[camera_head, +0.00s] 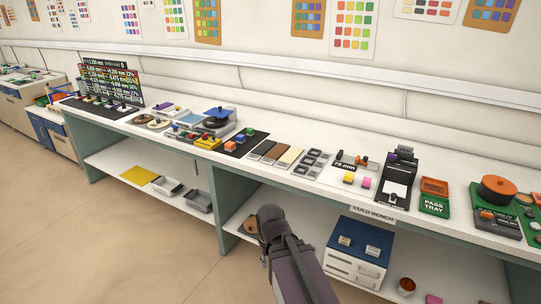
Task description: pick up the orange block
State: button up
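A small orange block (229,142) sits on a black mat (236,151) on the long white bench, left of the picture's centre. Part of my dark arm (290,262) rises from the bottom edge, in front of the bench and apart from the blocks. I cannot make out any gripper fingers in this view.
The lower shelf holds trays and a cabinet.

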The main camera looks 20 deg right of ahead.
aim_at(229, 147)
jog(key=z, duration=0.45)
jog(key=i, duration=1.45)
jog(key=z, duration=0.05)
